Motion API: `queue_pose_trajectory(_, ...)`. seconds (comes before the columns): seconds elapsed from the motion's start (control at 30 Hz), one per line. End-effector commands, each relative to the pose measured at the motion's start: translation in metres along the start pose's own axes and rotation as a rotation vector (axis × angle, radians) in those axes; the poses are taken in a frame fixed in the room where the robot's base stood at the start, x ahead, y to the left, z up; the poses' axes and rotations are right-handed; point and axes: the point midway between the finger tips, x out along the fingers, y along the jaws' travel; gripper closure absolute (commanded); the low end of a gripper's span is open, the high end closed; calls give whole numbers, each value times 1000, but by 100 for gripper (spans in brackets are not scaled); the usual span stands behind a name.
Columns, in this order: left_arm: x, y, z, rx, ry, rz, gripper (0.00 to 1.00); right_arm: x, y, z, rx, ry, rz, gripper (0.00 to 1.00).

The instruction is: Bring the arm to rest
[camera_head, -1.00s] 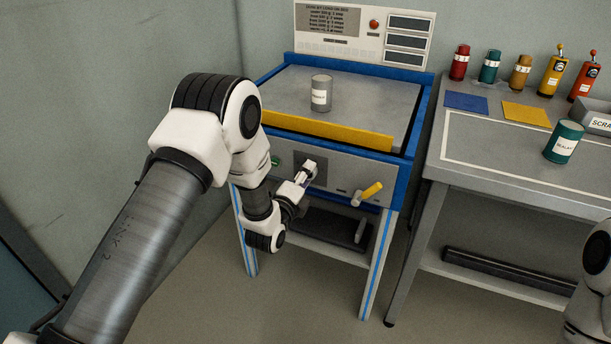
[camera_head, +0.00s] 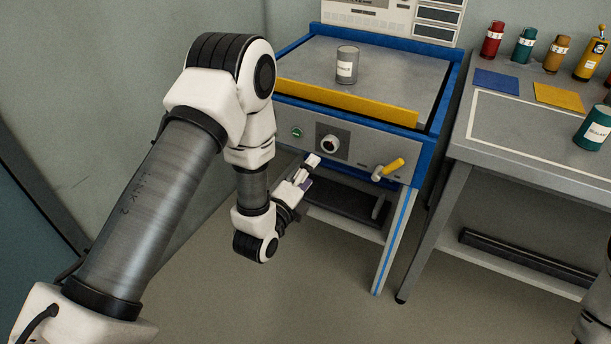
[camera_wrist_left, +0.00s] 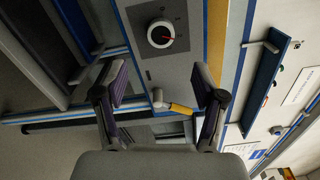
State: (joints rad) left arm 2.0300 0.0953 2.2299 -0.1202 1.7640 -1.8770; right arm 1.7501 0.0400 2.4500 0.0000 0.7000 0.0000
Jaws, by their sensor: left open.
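My left arm reaches in from the left in the head view. Its gripper (camera_head: 307,174) is in front of the blue-framed machine, below the control panel (camera_head: 351,153), and apart from it. In the left wrist view the left gripper (camera_wrist_left: 160,88) is open, with nothing between its fingers. Beyond the fingers are the round dial (camera_wrist_left: 161,34) with a red mark and the yellow-handled lever (camera_wrist_left: 180,108). In the head view the dial (camera_head: 330,145) and the lever (camera_head: 388,168) show on the panel. My right gripper is out of view.
A grey can (camera_head: 347,66) stands on the machine's top (camera_head: 395,75) behind a yellow bar (camera_head: 345,101). A side bench (camera_head: 470,140) to the right carries bottles, coloured mats and a green can (camera_head: 593,128). The floor (camera_head: 300,290) in front of the machine looks clear.

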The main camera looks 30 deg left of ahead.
Motion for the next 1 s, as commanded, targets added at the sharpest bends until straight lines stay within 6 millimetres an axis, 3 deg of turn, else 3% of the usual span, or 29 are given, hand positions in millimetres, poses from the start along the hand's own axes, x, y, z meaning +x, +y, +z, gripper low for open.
queue_pose_trajectory(0.13,-15,0,0,1,-1,0,30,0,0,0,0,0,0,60)
queue_pose_trajectory(0.57,-16,0,0,1,0,-1,30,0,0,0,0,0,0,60)
queue_pose_trajectory(0.67,-19,8,-2,1,5,15,30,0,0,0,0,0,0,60)
queue_pose_trajectory(0.77,-35,41,-16,3,33,90,30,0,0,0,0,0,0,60)
queue_pose_trajectory(0.87,-70,98,-36,-69,79,304,30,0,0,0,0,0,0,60)
queue_pose_trajectory(1.0,-151,187,-63,-483,3,776,30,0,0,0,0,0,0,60)
